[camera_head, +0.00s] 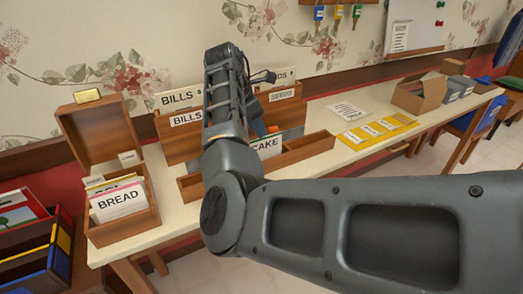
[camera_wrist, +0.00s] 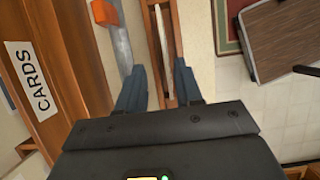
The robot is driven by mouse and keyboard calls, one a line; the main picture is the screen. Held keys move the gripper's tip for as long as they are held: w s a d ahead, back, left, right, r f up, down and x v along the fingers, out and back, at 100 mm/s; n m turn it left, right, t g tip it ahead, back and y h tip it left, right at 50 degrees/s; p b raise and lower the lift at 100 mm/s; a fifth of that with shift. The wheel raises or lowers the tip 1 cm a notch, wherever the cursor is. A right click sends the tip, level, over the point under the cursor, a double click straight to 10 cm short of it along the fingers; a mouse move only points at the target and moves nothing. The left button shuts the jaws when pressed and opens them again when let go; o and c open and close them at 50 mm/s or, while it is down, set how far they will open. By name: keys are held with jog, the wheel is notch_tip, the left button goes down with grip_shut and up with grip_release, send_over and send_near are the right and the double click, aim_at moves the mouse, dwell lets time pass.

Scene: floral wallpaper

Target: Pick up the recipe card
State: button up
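A white card marked CAKE (camera_head: 267,146) stands upright in the low wooden tray (camera_head: 310,147) in front of the letter organizer; the arm hides its left part. In the wrist view a thin white card (camera_wrist: 161,35), likely the same one, shows edge-on in a narrow wooden slot. My gripper (camera_wrist: 158,85) is open. Its two fingers are spread apart, one on each side of the slot, with the card's line running between them. I see no finger touching the card. In the head view the fingertips are mostly hidden behind my arm.
The wooden organizer (camera_head: 170,146) with BILLS labels stands behind the tray; its CARDS label (camera_wrist: 33,75) shows beside my gripper. An open recipe box (camera_head: 143,213) with a BREAD card (camera_head: 117,201) stands left. Papers and a cardboard box (camera_head: 418,95) lie right on the table.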

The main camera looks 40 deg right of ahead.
aim_at(266, 144)
jog(key=x, duration=0.6)
jog(key=shift+s+d+p, duration=0.1)
jog(key=shift+s+p, duration=0.25)
jog(key=shift+s, duration=0.05)
jog(key=shift+d+f, duration=0.2)
jog(key=shift+f, duration=0.35)
jog(key=shift+s+f+p, duration=0.1)
jog(key=shift+f+p, duration=0.15)
jog(key=shift+p, duration=0.25)
jog(key=shift+c, duration=0.2)
grip_shut()
